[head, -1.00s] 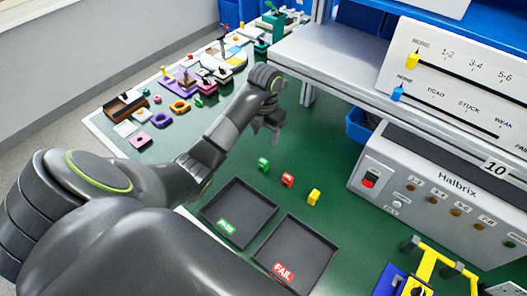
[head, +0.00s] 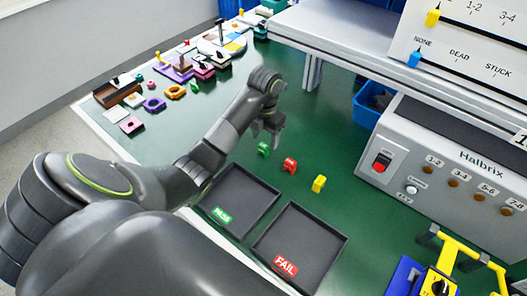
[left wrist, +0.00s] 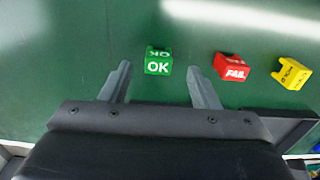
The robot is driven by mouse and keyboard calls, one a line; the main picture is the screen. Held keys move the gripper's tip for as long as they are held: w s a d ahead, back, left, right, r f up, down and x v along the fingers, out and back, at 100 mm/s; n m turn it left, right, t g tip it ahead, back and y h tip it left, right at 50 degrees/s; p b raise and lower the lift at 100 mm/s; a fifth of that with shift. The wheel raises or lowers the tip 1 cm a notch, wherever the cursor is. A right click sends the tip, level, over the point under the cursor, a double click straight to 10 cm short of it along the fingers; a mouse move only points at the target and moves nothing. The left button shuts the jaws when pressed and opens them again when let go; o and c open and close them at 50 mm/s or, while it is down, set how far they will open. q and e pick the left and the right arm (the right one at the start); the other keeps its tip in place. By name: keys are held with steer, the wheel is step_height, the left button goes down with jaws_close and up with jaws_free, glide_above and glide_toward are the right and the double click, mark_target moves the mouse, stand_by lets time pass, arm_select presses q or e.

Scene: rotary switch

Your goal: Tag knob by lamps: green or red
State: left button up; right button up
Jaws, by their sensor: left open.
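My left gripper (head: 266,135) is open, just above and behind the green tag (head: 263,150). In the left wrist view its open fingers (left wrist: 159,68) lie either side of the green tag (left wrist: 158,62), marked OK; contact is not visible. The red FAIL tag (head: 290,165) and a yellow tag (head: 319,183) stand to the right. A black knob (head: 440,287) on a yellow face sits in a blue fixture at the lower right, partly cut off. The lamps, such as the 1-2 lamp (head: 428,170), look dull amber on the grey Halbrix box (head: 470,157). My right gripper is not in view.
A PASS tray (head: 262,190) and a FAIL tray (head: 325,240) lie in front of the tags. A blue bin (head: 366,115), a red rocker switch (head: 381,161) and a shelf (head: 340,50) are behind. Small coloured parts crowd the far left.

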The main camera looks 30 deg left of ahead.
mark_target(264, 145)
arm_select(q)
steer(key=shift+s+a+f, duration=0.1)
steer(key=shift+f, duration=1.1)
steer(key=shift+s+f, duration=0.1)
steer(key=shift+f, duration=1.05)
steer(key=c, duration=1)
steer(key=shift+r, duration=0.5)
step_height(264, 145, up, 7)
steer(key=p, duration=0.4)
steer(key=shift+r, duration=0.2)
steer(key=shift+r+p, duration=0.8)
steer(key=shift+p, duration=0.2)
